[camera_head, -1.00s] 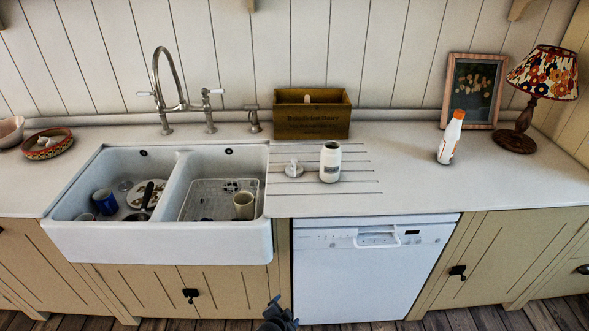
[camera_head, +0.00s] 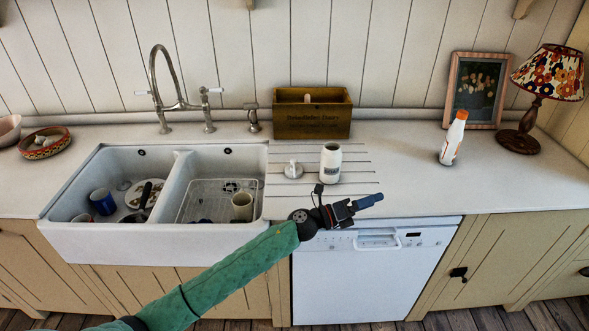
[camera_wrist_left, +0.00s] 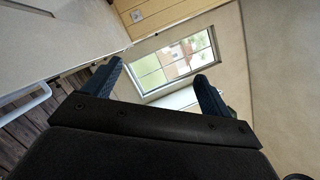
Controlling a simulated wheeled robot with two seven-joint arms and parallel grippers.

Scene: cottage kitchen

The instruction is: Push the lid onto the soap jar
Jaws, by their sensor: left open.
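The soap jar (camera_head: 330,163), white with a dark open top, stands upright on the grooved drainboard right of the sink. The lid (camera_head: 293,170), a small white piece with a raised top part, sits on the drainboard just left of the jar, apart from it. My left gripper (camera_head: 372,201) is in front of the counter's front edge, nearer than the jar and to its right, pointing right. It also shows in the left wrist view (camera_wrist_left: 158,78), with its fingers apart and nothing between them. My right gripper is not in view.
A double sink (camera_head: 165,239) with dishes lies to the left. A wooden box (camera_head: 312,120) stands behind the jar. A white bottle with an orange cap (camera_head: 453,140), a picture frame (camera_head: 474,90) and a lamp (camera_head: 546,75) stand to the right. The counter between jar and bottle is clear.

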